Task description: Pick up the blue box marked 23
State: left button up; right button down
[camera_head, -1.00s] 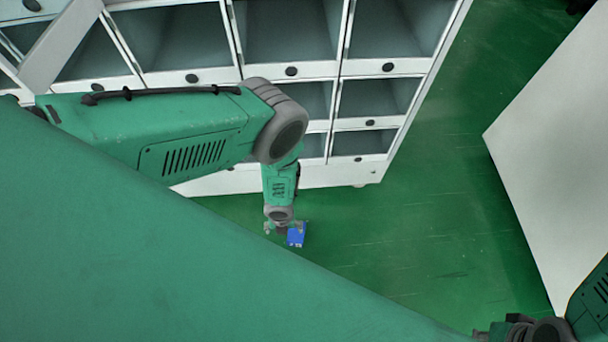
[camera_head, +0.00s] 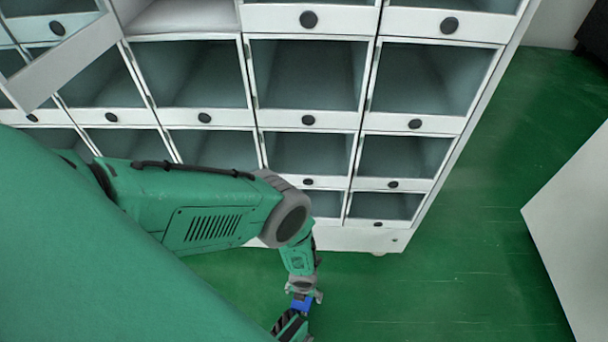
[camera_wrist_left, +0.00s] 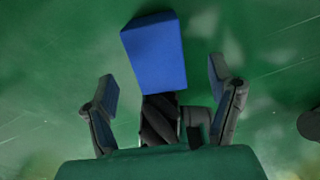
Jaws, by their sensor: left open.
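The blue box (camera_head: 301,304) shows small near the bottom of the head view, right below my left gripper (camera_head: 304,294). In the left wrist view the blue box (camera_wrist_left: 155,52) is tilted, with plain blue faces; no number can be read. My left gripper (camera_wrist_left: 163,72) is open, with one finger on each side of the box's lower part. Gaps show between the fingers and the box. A dark ribbed part lies below the box, between the fingers. I cannot tell what the box rests on. My right gripper cannot be made out.
A white cabinet (camera_head: 360,240) with several open compartments stands behind my left arm. A white block or panel (camera_head: 575,225) is at the right edge. Green floor (camera_head: 450,285) lies clear between them. A green and black part covers the area just below the box.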

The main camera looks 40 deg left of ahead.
pick_arm(q)
jog(key=f, duration=0.1)
jog(key=f+b, duration=0.1)
jog(key=f, duration=0.1)
jog(key=f+b, duration=0.1)
jog(key=shift+s+a+f, duration=0.1)
jog(key=shift+a+f, duration=0.2)
jog(key=shift+f+b, duration=0.2)
jog(key=shift+b, duration=0.1)
jog(key=shift+d+r, duration=0.2)
jog(key=shift+c, duration=0.4)
jog(key=c, duration=1.3)
jog(key=shift+o, duration=0.2)
jog(key=shift+a, duration=0.1)
pick_arm(e)
jog(key=f, duration=0.2)
jog(key=shift+a+f, duration=0.35)
jog(key=shift+f, duration=0.05)
jog(key=shift+a, duration=0.1)
